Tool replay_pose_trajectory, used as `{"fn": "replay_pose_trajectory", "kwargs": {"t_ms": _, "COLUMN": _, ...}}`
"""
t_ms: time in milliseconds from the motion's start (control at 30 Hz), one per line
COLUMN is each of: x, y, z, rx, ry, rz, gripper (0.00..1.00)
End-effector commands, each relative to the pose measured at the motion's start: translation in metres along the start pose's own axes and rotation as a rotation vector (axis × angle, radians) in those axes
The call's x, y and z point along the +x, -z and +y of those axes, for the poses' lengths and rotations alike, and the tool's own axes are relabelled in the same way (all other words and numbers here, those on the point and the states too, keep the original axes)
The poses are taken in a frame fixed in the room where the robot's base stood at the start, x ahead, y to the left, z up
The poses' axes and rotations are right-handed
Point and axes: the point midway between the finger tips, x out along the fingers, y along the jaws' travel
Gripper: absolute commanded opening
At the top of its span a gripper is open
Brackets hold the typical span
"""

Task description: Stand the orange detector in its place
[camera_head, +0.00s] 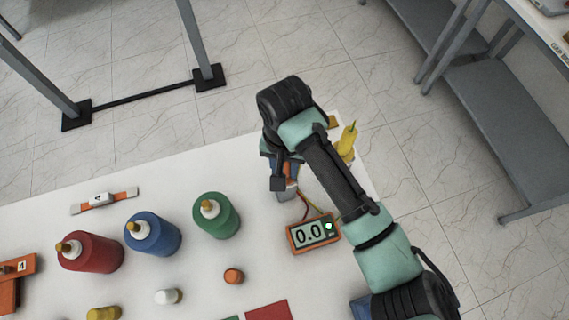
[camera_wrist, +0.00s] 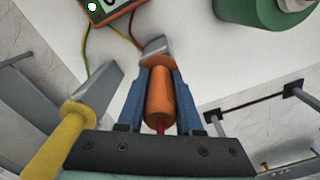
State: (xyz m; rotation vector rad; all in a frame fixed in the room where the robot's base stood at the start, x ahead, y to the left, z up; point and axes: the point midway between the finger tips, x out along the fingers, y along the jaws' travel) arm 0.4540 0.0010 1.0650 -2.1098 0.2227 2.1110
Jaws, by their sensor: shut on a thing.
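The orange detector (camera_wrist: 160,95) is a short orange cylinder with a red tip on its near end. My gripper (camera_wrist: 157,80) is shut on it, with a blue finger on either side. A grey piece (camera_wrist: 155,48) lies just beyond its far end; I cannot tell if that is part of it or a holder. In the head view the orange detector (camera_head: 291,170) shows partly under my gripper (camera_head: 283,168), above the grey piece (camera_head: 285,193). The orange-framed meter (camera_head: 313,233) reads 0.0, with red and yellow wires running from it.
A yellow detector (camera_head: 346,146) stands close by, beside a grey tapered piece (camera_wrist: 95,95) in the wrist view. Green (camera_head: 217,215), blue (camera_head: 153,234) and red (camera_head: 90,252) bottles stand to the left. Small caps lie in front. The white table's (camera_head: 190,175) far edge is near.

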Motion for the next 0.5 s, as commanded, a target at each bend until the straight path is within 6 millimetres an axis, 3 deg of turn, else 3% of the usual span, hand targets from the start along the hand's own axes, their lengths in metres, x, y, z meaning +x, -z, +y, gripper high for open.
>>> {"fn": "replay_pose_trajectory", "kwargs": {"t_ms": 67, "x": 0.0011, "y": 0.0001, "z": -0.0001, "rx": 0.0, "ry": 0.001, "rz": 0.0, "gripper": 0.0}}
{"fn": "replay_pose_trajectory", "kwargs": {"t_ms": 100, "x": 0.0012, "y": 0.0002, "z": 0.0, "rx": 0.0, "ry": 0.001, "rz": 0.0, "gripper": 0.36}}
{"fn": "replay_pose_trajectory", "kwargs": {"t_ms": 267, "x": 0.0009, "y": 0.0002, "z": 0.0001, "rx": 0.0, "ry": 0.0, "rz": 0.0, "gripper": 0.65}}
{"fn": "replay_pose_trajectory", "kwargs": {"t_ms": 300, "x": 0.0009, "y": 0.0002, "z": 0.0001, "rx": 0.0, "ry": 0.0, "rz": 0.0, "gripper": 0.69}}
{"fn": "replay_pose_trajectory", "kwargs": {"t_ms": 500, "x": 0.001, "y": 0.0002, "z": 0.0002, "rx": 0.0, "ry": 0.0, "rz": 0.0, "gripper": 0.69}}
